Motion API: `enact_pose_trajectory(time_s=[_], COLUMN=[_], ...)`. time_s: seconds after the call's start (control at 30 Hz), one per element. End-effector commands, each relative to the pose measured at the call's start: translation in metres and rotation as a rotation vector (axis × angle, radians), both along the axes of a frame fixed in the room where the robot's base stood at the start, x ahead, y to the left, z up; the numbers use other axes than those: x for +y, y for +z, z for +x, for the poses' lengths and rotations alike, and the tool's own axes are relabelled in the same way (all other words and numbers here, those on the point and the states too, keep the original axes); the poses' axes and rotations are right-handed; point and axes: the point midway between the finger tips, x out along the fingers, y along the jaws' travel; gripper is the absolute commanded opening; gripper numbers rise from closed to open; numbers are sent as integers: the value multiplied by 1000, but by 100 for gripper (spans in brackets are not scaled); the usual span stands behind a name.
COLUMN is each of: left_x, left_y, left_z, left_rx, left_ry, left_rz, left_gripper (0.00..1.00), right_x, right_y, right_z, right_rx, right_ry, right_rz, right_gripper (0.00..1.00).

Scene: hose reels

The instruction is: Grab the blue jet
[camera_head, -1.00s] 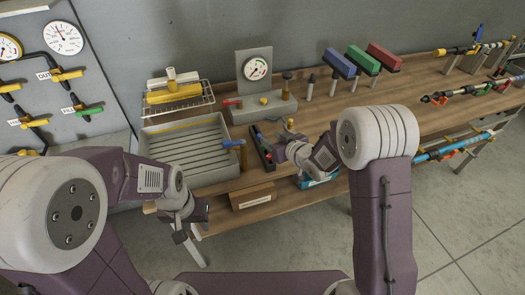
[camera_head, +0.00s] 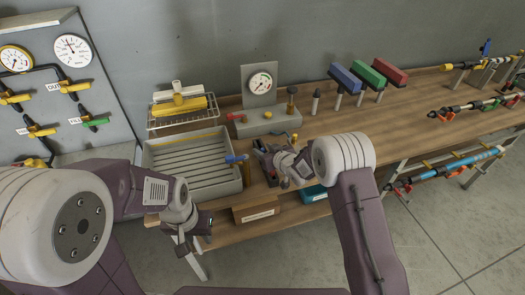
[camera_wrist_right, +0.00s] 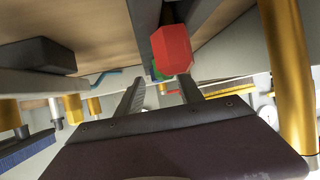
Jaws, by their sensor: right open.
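In the right wrist view, a small blue piece (camera_wrist_right: 154,71), probably the blue jet, shows mostly hidden behind a green piece (camera_wrist_right: 161,72) and a red hexagonal jet (camera_wrist_right: 171,48). My right gripper (camera_wrist_right: 160,93) is open, its two fingers spread below the red jet with nothing held. In the head view, my right gripper (camera_head: 280,158) is low over a dark narrow rack (camera_head: 264,166), which it partly covers; I cannot make out the blue jet there. My left gripper (camera_head: 194,236) hangs in front of the bench near its front edge; its jaw opening is unclear.
A grey ribbed tray (camera_head: 195,162) stands left of the rack, with a blue-handled fitting (camera_head: 236,159) by its right edge. Behind are a gauge block (camera_head: 266,122) and blue, green and red blocks (camera_head: 369,77) on posts. A labelled wooden box (camera_head: 257,212) is at the front edge.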

Motion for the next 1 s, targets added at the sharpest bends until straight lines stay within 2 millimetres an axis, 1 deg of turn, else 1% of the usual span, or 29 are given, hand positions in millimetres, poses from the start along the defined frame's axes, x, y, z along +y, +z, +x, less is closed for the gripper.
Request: enact_pose_trajectory(time_s=[0.17,0.2,0.27,0.3,0.33,0.37,0.63,0.73,0.87,0.97,1.0], left_x=[0,0,0,0,0,0,0,0,0,0,0], left_y=[0,0,0,0,0,0,0,0,0,0,1], left_z=[0,0,0,0,0,0,0,0,0,0,0], left_rx=[0,0,0,0,0,0,0,0,0,0,0], left_ry=[0,0,0,0,0,0,0,0,0,0,0], left_rz=[0,0,0,0,0,0,0,0,0,0,0], left_gripper=[36,36,36,36,36,36,36,36,36,36,36], right_x=[0,0,0,0,0,0,0,0,0,0,-7], right_y=[-1,0,0,0,0,0,0,5,21,41,47], right_z=[0,0,0,0,0,0,0,1,1,1,1], right_rx=[0,0,0,0,0,0,0,-2,-4,-5,-2], right_ry=[0,0,0,0,0,0,0,0,0,0,-4], right_rz=[1,1,0,0,0,0,0,1,1,0,0], right_gripper=[44,38,22,10,2,0,0,0,0,0,0])
